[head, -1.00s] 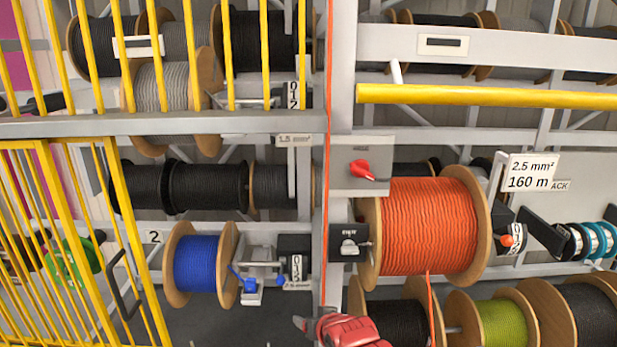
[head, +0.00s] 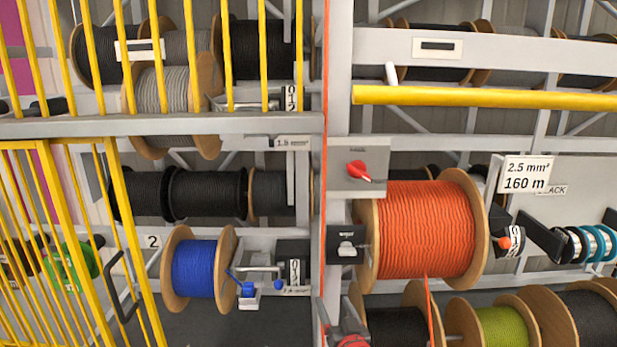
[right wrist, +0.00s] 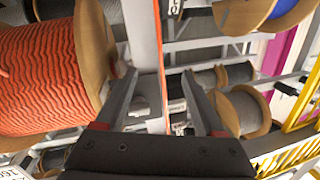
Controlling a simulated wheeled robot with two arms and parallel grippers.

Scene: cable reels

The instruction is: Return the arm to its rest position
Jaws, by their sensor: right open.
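My right gripper (head: 342,335) shows only in part at the bottom edge of the head view, below the orange cable reel (head: 425,230) and beside the grey upright post. In the right wrist view its two dark fingers (right wrist: 158,76) stand apart with nothing held between them. That view looks tilted, with the orange reel (right wrist: 40,75) at left close to one finger and the post with a thin orange strand behind the gap. My left gripper is not in view.
A yellow barred gate (head: 120,230) stands at left. A blue reel (head: 197,268) sits on the lower shelf. A yellow rail (head: 490,96) crosses at upper right. A red knob (head: 358,170) is on the post panel. An orange strand (head: 429,310) hangs from the reel.

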